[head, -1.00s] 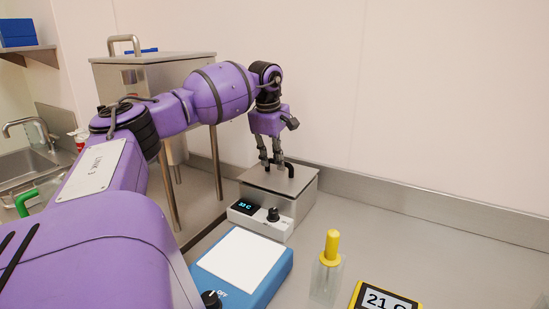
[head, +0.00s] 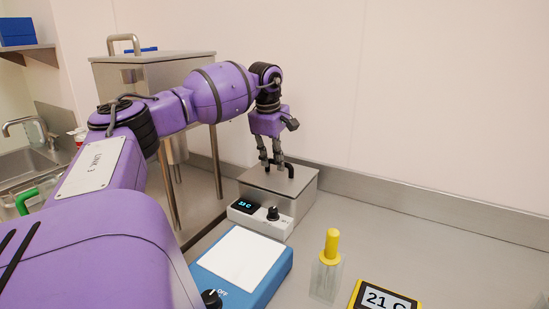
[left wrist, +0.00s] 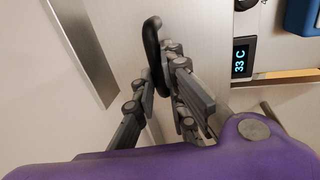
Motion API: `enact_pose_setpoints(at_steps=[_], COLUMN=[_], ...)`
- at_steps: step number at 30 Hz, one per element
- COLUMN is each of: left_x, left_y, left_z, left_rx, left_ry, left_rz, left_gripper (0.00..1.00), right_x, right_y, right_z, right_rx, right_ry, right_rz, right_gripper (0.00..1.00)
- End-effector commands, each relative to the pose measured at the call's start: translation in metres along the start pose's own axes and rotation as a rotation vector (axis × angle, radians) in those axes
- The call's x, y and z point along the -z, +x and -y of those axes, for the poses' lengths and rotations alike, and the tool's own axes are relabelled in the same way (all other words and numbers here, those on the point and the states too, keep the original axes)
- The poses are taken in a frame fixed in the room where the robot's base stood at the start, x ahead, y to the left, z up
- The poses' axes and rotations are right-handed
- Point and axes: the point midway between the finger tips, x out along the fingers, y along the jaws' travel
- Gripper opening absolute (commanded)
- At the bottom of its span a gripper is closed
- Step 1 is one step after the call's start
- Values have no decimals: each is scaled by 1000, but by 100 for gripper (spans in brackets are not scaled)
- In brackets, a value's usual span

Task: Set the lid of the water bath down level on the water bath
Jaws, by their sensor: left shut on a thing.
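The water bath (head: 259,212) is a steel box with a pale control panel, a dark knob and a display, standing on the bench near the back wall. Its flat steel lid (head: 305,181) lies on top of it and looks level; I cannot make out a gap beneath. My left gripper (head: 271,165) is above the lid, shut on its black handle (left wrist: 152,55). The left wrist view shows the fingers (left wrist: 161,88) on either side of that handle, with the 33 C display (left wrist: 241,58) to the right. My right gripper is in no view.
A blue hotplate (head: 278,272) with a white top stands in front of the bath. A yellow-capped clear holder (head: 331,257) and a yellow meter (head: 385,299) reading 21 C stand to the right. A steel hopper (head: 180,72) on legs is behind my arm.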

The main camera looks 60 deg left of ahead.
Motion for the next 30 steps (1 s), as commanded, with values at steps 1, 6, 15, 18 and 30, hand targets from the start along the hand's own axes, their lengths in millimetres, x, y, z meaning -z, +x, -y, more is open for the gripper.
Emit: enact_pose_setpoints(at_steps=[1, 6, 15, 18, 30], left_x=[0, 0, 0, 0, 1], left_y=[0, 2, 4, 4, -14], left_z=[0, 0, 0, 1, 0], left_rx=[-1, -1, -1, -1, -2], left_ry=[0, 0, 0, 0, 0], left_rz=[0, 0, 0, 0, -2], left_gripper=[0, 0, 31, 33, 33], right_x=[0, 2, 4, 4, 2], right_y=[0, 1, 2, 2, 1], right_z=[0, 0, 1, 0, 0], right_rx=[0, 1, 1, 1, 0], right_ry=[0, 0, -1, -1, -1], right_rz=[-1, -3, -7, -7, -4], right_gripper=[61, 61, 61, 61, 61])
